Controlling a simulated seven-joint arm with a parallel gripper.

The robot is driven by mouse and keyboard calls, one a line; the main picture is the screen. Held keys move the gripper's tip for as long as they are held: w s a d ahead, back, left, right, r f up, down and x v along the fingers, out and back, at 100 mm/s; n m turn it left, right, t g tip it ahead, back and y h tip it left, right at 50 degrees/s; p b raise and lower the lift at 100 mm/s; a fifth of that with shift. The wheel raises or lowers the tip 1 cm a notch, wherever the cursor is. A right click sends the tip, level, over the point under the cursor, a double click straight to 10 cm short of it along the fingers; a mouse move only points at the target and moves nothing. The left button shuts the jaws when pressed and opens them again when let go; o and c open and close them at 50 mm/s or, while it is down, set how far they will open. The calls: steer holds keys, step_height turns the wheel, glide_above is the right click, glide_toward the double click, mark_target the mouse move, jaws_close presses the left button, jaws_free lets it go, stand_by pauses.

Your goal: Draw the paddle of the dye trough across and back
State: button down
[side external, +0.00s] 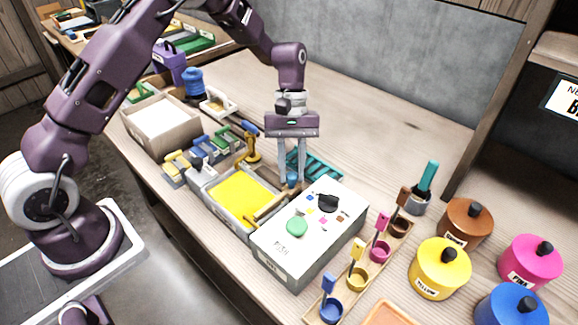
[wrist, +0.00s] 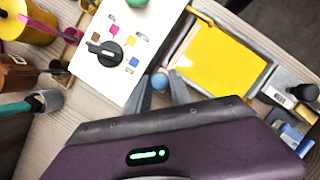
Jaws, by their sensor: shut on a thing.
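The dye trough (side external: 215,207) is a grey tray holding yellow dye (side external: 238,190); it also shows in the wrist view (wrist: 270,76), with its yellow dye (wrist: 220,58). The paddle (side external: 268,208) is a wooden bar across the trough's right end, beside the white box. A round blue knob (wrist: 159,82) sits between my fingertips and appears to be at the paddle's far end; their join is partly hidden. My gripper (side external: 291,181) points down and is shut on this knob, which also shows in the side view (side external: 292,178).
A white control box (side external: 280,262) with a black dial (side external: 328,203) and green button (side external: 297,226) stands close right of the trough. Dye cups and lidded pots (side external: 440,268) fill the right.

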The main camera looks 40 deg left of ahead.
steer(key=c, duration=1.3)
jaws_free()
steer(key=shift+d, duration=0.4)
steer(key=shift+o, duration=0.6)
steer(key=shift+a, duration=0.15)
steer(key=v, duration=0.7)
